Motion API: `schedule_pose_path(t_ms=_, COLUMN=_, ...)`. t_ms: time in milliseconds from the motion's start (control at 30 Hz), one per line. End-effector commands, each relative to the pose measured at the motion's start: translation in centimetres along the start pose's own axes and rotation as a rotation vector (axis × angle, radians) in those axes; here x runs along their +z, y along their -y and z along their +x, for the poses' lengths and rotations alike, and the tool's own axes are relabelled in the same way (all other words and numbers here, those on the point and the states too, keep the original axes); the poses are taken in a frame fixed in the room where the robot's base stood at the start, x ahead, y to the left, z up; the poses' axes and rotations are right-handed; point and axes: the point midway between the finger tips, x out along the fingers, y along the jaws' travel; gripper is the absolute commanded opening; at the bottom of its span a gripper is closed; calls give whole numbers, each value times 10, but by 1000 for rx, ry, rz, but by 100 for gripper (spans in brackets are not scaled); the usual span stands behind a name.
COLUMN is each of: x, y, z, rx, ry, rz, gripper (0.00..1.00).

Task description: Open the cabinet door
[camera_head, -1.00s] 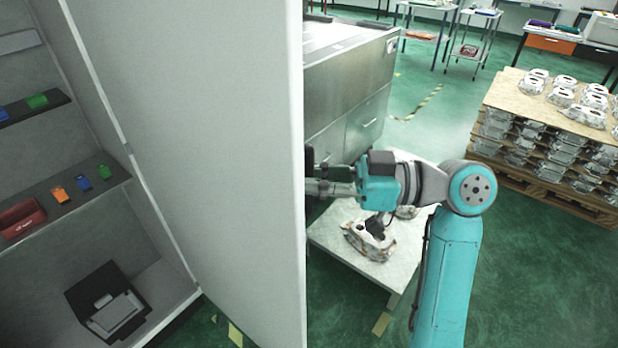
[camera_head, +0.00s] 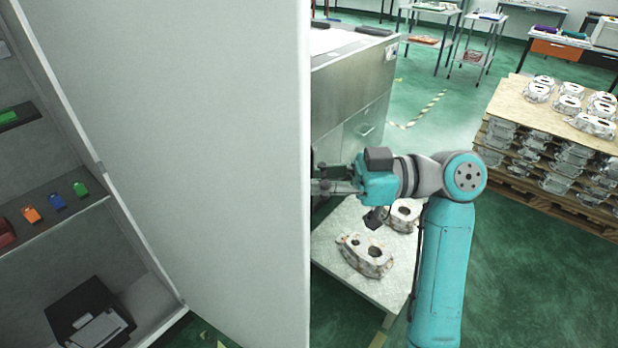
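The cabinet door (camera_head: 215,150) is a tall pale grey panel standing well open across the middle of the view. Its free edge is on the right and the cabinet interior shows on the left. My gripper (camera_head: 318,187) is at the right side of the door's free edge. The door hides its fingertips, so I cannot tell whether it is open, shut or touching the door. The cabinet's shelf (camera_head: 75,203) carries small orange, blue and green items and part of a red thing. A black box (camera_head: 90,312) lies in the bottom.
A low table (camera_head: 385,285) with metal castings (camera_head: 365,255) stands below my arm. A grey metal cabinet (camera_head: 350,90) stands behind the gripper. A pallet stack of castings (camera_head: 545,150) is at the right. Green floor (camera_head: 540,280) is free at the lower right.

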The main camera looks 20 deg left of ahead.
Motion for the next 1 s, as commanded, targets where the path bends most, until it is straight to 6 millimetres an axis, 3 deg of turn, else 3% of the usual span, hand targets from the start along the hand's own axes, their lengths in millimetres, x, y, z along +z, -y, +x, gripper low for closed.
schedule_pose_path(t_ms=67, x=0, y=0, z=0, rx=0, ry=0, rz=1, gripper=0)
schedule_pose_path(t_ms=100, x=0, y=0, z=0, rx=0, ry=0, rz=1, gripper=20)
schedule_pose_path(t_ms=200, x=0, y=0, z=0, rx=0, ry=0, rz=1, gripper=41)
schedule_pose_path(t_ms=633, x=0, y=-1, z=-10, rx=4, ry=0, rz=0, gripper=41)
schedule_pose_path(t_ms=1000, x=0, y=-1, z=-79, rx=4, ry=0, rz=2, gripper=41)
